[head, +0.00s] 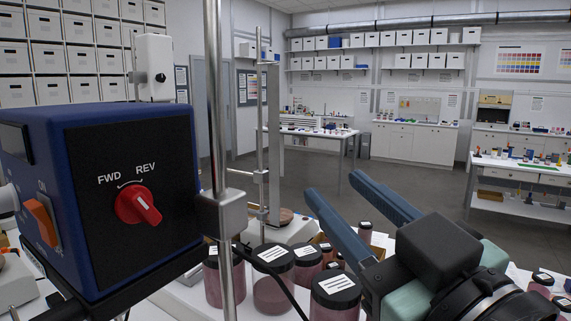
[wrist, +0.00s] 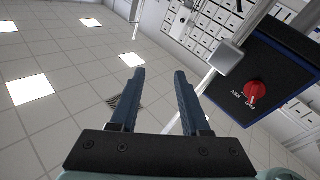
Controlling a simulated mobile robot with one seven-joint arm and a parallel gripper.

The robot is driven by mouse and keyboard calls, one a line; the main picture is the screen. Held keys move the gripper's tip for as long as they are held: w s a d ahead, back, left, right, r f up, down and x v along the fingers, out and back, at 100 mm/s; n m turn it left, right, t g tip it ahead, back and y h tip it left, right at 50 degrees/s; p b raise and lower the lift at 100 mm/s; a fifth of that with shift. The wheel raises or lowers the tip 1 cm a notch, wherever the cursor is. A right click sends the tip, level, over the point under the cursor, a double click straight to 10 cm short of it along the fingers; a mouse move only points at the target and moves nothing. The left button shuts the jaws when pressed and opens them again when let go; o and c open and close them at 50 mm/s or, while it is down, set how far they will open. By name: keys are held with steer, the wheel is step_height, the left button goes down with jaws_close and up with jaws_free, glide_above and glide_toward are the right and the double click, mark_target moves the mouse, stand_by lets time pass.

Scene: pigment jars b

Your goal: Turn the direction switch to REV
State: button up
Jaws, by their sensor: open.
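The direction switch (head: 138,206) is a red knob with a white line, on the black front of a blue box (head: 60,215). FWD is printed at its upper left and REV above it. Its raised grip slants from upper left to lower right, with its upper-left end towards FWD; which label the white line marks is hard to tell. The knob also shows at the right of the wrist view (wrist: 255,93). My gripper (head: 334,183) is open and empty, right of the box and apart from the knob. Its two blue fingers (wrist: 157,74) show apart in the wrist view.
A metal rod (head: 216,100) with a clamp block (head: 222,213) stands between the box and my gripper. Several dark-lidded jars (head: 272,290) stand below on the bench. An orange rocker switch (head: 41,220) is on the box's left side. Open air lies behind my fingers.

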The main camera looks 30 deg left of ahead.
steer(key=s+a+n+g+y+p, duration=0.1)
steer(key=s+n+g+y+p, duration=0.1)
steer(key=s+n+g, duration=0.3)
steer(key=n+g+p, duration=0.1)
steer(key=n+g, duration=0.4)
steer(key=g, duration=0.2)
glide_toward(146, 207)
steer(key=shift+y, duration=0.4)
steer(key=a+p, duration=0.2)
steer(key=a, duration=0.2)
steer(key=a+p, duration=0.3)
steer(key=a, duration=0.1)
steer(key=shift+w+f, duration=0.25)
steer(key=shift+a+f, duration=0.1)
steer(key=shift+a, duration=0.35)
jaws_close()
